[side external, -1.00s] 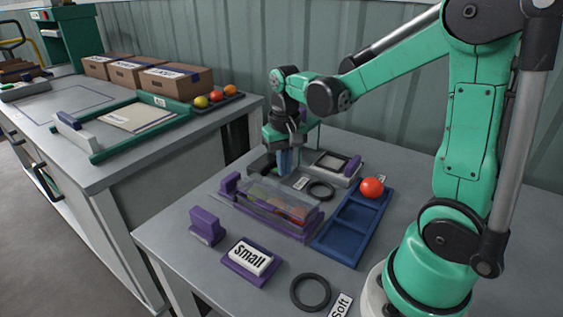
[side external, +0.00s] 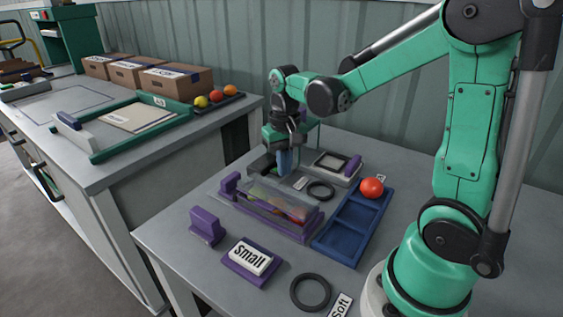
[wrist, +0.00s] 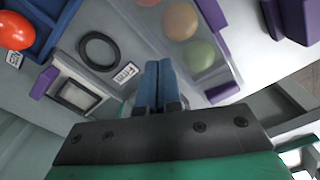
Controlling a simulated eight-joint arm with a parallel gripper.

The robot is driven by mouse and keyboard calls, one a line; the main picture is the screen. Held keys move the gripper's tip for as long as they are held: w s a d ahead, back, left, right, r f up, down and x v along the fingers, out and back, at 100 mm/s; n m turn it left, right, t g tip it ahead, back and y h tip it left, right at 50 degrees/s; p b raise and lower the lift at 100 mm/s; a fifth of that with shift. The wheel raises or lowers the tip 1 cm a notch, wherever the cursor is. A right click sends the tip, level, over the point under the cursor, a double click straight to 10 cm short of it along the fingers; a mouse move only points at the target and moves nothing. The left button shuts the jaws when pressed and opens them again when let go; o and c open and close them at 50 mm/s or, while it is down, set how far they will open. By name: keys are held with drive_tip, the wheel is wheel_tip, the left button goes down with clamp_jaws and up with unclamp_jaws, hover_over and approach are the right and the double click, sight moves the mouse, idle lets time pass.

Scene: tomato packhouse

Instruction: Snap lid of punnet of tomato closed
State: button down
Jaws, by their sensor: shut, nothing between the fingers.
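The clear plastic punnet (side external: 270,200) lies in a purple holder (side external: 300,234) near the middle of the bench, with several tomatoes inside. Its clear lid lies over the tomatoes; whether its edge is latched cannot be told. In the wrist view, tomatoes (wrist: 181,21) show through the clear plastic at the upper middle. My gripper (side external: 286,172) points down just behind the punnet's far side. Its blue fingers (wrist: 158,84) are together with nothing between them, beside the punnet's edge in the wrist view. Contact with the lid cannot be told.
A blue tray (side external: 335,244) with one red tomato (side external: 371,188) lies right of the punnet. A black ring (side external: 320,191) and a grey-framed fixture (side external: 347,160) sit behind.

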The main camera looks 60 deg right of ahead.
sight(273, 193)
drive_tip(key=shift+f, duration=1.5)
idle(0.4)
drive_tip(key=shift+r, duration=3.55)
drive_tip(key=a+r, duration=0.2)
drive_tip(key=a, duration=0.2)
drive_tip(key=shift+d+f, duration=0.15)
drive_tip(key=shift+f, duration=3.95)
drive_tip(key=shift+f, duration=0.35)
